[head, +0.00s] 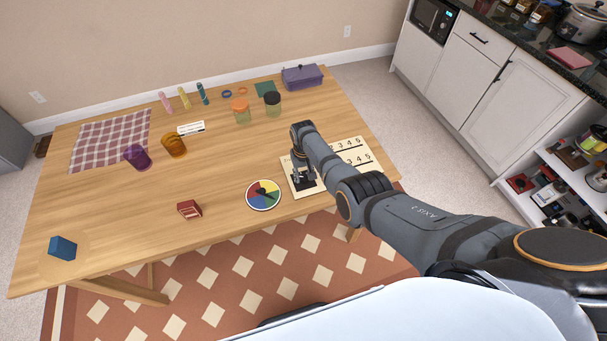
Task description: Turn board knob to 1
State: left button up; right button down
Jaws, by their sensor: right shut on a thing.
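A cream board (372,148) lies at the right end of the wooden table. It carries two rows of numbers with dark lines; 2, 3, 4 and 5 can be read in part. My right gripper (304,179) points down onto the left part of the board and is shut on the board knob. The gripper and arm hide the knob and the low-number end of the rows, so the knob's setting cannot be read. My left gripper is not in view.
On the table (110,220), a colour wheel (264,195) lies just left of the board. A red block (189,209) and a blue block (62,248) are farther left. Jars (272,104), purple (137,156) and orange cups (174,145), and a purple box (302,77) stand farther back.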

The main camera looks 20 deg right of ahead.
aim_at(304, 177)
jog(key=shift+n, duration=1.3)
jog(key=c, duration=1)
grip_release()
notch_tip(304, 177, up, 12)
